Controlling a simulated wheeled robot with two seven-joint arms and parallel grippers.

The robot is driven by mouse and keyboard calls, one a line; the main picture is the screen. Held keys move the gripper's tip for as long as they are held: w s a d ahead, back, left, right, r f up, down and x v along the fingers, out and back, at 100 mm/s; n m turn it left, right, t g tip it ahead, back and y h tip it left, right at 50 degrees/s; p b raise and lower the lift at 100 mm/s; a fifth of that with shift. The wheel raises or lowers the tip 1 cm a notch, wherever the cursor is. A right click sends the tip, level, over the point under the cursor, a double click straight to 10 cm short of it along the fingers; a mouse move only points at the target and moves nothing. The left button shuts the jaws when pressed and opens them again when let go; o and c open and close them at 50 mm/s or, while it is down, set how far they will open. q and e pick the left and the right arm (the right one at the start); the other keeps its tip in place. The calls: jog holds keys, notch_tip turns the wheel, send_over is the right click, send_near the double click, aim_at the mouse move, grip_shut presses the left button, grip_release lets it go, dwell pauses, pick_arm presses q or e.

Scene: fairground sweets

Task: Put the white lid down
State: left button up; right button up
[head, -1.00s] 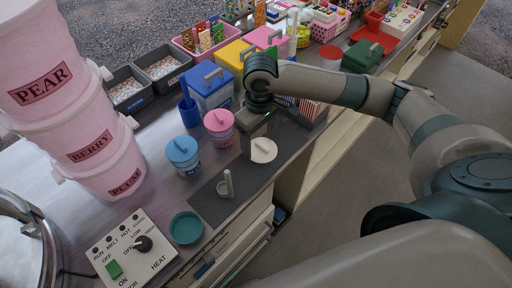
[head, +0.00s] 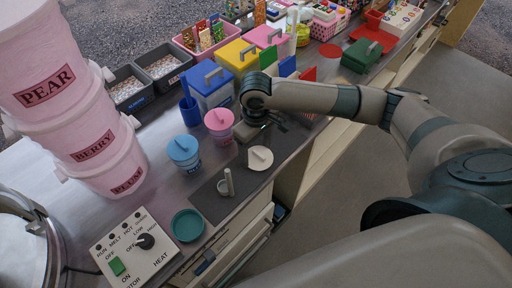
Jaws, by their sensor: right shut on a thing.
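The white lid (head: 260,158) is a round disc with an upright grip bar on top. It is over the dark mat (head: 212,203), near the mat's far end. My right gripper (head: 250,137) comes in from the right and is shut on the white lid by its grip bar, though the contact is hard to make out. I cannot tell whether the lid touches the mat. My left gripper is not in view.
A blue-lidded cup (head: 184,153) and a pink-lidded cup (head: 219,125) stand left of the lid. A small upright white-handled tool (head: 228,183) and a teal dish (head: 187,226) are nearer. A control box (head: 136,246) and stacked pink tubs (head: 85,130) are at left.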

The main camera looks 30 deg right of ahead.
aim_at(256, 152)
jog(key=o, duration=1)
jog(key=shift+f, duration=0.15)
jog(key=shift+r, duration=0.55)
notch_tip(256, 152, up, 11)
jog(key=b, duration=0.2)
jog(key=shift+r, duration=0.1)
